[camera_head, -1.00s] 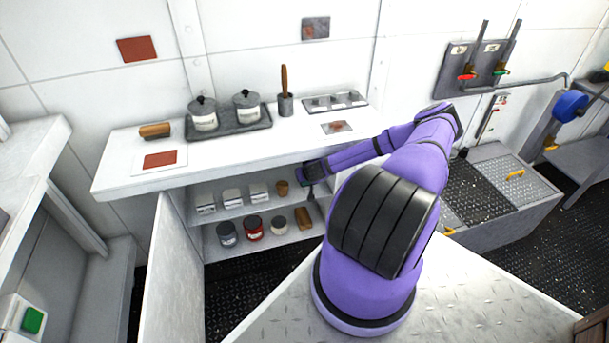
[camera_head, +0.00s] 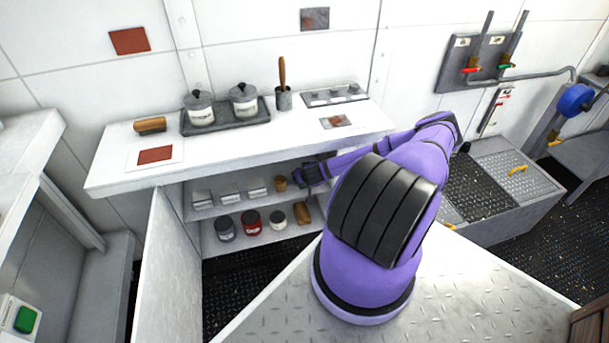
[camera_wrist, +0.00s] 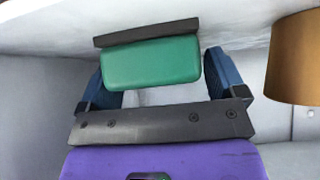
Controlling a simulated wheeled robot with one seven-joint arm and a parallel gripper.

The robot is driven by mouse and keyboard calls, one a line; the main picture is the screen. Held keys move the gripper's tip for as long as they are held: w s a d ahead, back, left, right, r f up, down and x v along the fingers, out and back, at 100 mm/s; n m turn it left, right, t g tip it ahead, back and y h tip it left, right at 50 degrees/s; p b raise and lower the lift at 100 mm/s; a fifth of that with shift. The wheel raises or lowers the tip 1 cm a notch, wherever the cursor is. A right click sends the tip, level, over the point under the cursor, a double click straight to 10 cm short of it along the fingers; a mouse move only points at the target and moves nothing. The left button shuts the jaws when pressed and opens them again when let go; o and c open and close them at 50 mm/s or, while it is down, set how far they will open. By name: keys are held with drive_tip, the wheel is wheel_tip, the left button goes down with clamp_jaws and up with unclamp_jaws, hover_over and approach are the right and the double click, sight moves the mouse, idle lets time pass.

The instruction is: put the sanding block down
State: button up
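The sanding block (camera_wrist: 150,62), green with a dark flat pad along one side, sits between the two blue fingers of my gripper (camera_wrist: 160,80) in the wrist view. The fingers flank it closely and appear shut on it. Its dark pad faces a pale surface at the top of that view; I cannot tell whether they touch. In the head view my gripper (camera_head: 300,177) reaches under the worktop to the upper shelf (camera_head: 230,208), right of a tan cup (camera_head: 281,184). The block is not clearly visible there. The cup also shows at the right in the wrist view (camera_wrist: 295,60).
Three pale boxes (camera_head: 230,193) stand left of the cup. The lower shelf holds several cans, including a red one (camera_head: 251,222), and a brown block (camera_head: 304,213). The worktop (camera_head: 230,155) is close above my gripper, with a dark tray (camera_head: 225,124) and lidded pots on it.

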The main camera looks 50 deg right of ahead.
drive_tip(key=shift+f, duration=0.15)
idle(0.4)
drive_tip(key=shift+s+a+r, duration=0.25)
drive_tip(key=shift+s+r, duration=0.1)
drive_tip(key=shift+r, duration=0.15)
drive_tip(key=v, duration=0.9)
drive_tip(key=shift+s, duration=0.45)
